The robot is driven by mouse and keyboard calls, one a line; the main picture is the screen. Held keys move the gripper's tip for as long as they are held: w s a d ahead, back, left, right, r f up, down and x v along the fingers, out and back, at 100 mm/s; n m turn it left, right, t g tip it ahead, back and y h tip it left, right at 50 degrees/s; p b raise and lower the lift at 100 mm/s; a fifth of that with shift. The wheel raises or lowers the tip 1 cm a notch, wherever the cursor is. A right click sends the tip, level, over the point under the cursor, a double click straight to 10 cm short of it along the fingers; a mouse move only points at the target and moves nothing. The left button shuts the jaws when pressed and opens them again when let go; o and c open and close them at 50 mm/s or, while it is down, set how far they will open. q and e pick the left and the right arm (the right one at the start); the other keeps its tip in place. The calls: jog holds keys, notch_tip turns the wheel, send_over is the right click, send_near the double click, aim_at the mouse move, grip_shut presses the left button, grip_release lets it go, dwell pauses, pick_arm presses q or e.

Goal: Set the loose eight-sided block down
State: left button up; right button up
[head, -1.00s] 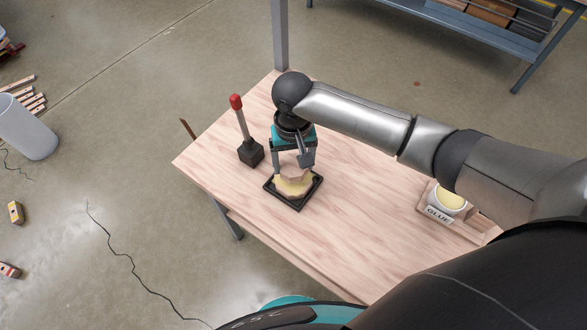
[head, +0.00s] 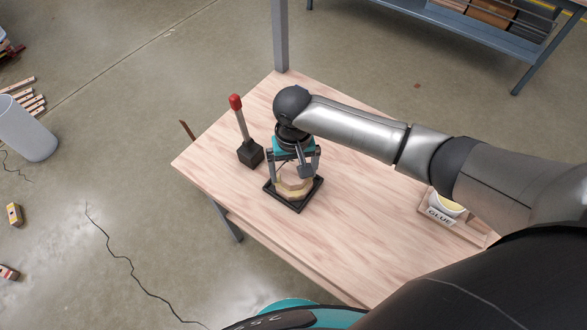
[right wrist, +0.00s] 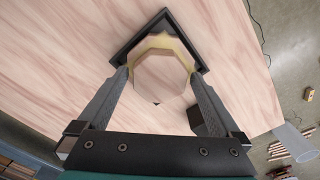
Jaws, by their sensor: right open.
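The loose eight-sided block (head: 294,183) is pale wood and lies flat on a yellowish layer in the black square tray (head: 297,207) on the table. In the right wrist view the block (right wrist: 162,76) shows its eight-sided top, with the yellow layer (right wrist: 183,52) showing past its far edges. My right gripper (head: 295,172) is open above the tray, its fingers on either side of the block. In the right wrist view the gripper (right wrist: 160,80) has its fingertips beside the block; whether they touch it is hard to tell. My left gripper is out of view.
A red-tipped stick in a black holder (head: 250,153) stands close left of the tray. A glue pot (head: 443,207) sits in a wooden holder at the table's right, partly behind my arm. The wooden table (head: 350,235) is clear between them. A grey bin (head: 28,130) stands on the floor.

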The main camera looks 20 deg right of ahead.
aim_at(293, 173)
notch_tip(293, 173, up, 12)
jog(key=p, duration=0.3)
jog(key=shift+r, duration=0.2)
